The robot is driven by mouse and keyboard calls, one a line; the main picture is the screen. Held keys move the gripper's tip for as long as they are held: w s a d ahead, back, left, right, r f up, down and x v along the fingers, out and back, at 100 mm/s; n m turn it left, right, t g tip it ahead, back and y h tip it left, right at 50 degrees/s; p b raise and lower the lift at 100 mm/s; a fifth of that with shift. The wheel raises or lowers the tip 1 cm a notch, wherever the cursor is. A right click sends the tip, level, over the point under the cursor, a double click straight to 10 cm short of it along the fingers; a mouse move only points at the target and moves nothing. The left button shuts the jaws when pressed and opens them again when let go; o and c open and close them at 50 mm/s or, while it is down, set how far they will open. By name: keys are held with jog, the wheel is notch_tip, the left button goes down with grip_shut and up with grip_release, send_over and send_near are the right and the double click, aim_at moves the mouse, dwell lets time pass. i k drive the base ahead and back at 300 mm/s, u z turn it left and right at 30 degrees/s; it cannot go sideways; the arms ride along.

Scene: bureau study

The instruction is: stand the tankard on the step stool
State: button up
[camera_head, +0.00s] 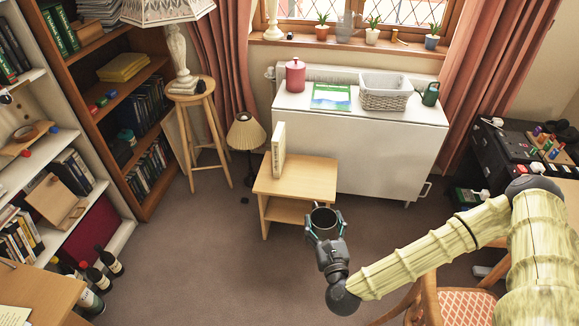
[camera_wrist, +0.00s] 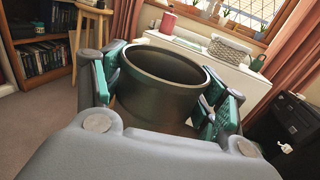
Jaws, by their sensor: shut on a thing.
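The tankard (camera_head: 323,218) is a dark grey metal cup, held upright with its open mouth facing up. My gripper (camera_head: 323,228) is shut on it, one finger on each side. In the wrist view the tankard (camera_wrist: 165,80) sits between the green-padded fingers of my gripper (camera_wrist: 160,98), and its inside looks empty. The step stool (camera_head: 295,177) is light wood with a flat top and a lower shelf. The tankard appears by the stool's front right corner in the head view; its height against the top is hard to tell.
A cream book or box (camera_head: 278,150) stands upright on the stool's left back part; the rest of the top is bare. A white cabinet (camera_head: 385,150) stands close behind. A tall wooden stool (camera_head: 200,98) and small lamp (camera_head: 245,133) are left. A chair (camera_head: 455,300) is front right.

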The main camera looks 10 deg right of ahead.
aim_at(315, 174)
jog(key=z, duration=0.25)
jog(key=i, duration=1.1)
jog(key=z, duration=0.35)
